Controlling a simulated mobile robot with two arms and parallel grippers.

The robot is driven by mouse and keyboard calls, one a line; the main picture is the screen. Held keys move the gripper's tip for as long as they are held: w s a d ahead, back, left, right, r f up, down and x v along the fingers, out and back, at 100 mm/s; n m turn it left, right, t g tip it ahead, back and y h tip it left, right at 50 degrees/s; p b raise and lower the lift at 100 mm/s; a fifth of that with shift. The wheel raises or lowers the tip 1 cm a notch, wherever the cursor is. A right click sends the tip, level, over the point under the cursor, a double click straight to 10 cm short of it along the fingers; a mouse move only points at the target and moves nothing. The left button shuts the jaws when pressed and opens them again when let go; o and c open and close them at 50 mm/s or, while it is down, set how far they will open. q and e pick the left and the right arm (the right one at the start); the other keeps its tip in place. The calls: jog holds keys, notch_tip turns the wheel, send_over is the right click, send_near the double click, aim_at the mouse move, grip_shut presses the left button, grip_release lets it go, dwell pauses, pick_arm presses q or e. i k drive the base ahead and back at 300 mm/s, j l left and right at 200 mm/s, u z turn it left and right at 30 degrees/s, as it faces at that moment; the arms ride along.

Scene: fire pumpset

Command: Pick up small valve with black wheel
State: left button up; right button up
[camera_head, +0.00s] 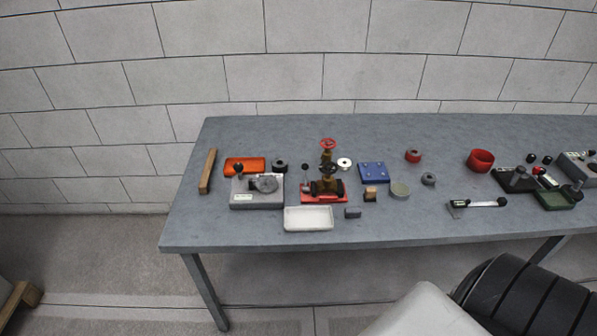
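A small valve with a black wheel (328,170) stands near the middle of the table, at the small pump set with a red base (324,198). Its brass-coloured body is small and partly hidden by the dark pump parts. I cannot tell whether it is fixed to the pump set or stands behind it. A similar valve with a red wheel (328,143) stands just behind it, and their outlines overlap. Neither of my grippers is in view, and nothing is seen touching the valve.
The grey table (230,233) stands before a block wall. Around the valve are a grey device (243,199), an orange tray (236,166), a white tray (308,224), a blue plate (373,172) and a white disc (345,162). A red bowl (481,160) stands right.

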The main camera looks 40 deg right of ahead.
aim_at(328, 185)
jog(key=z, duration=1.35)
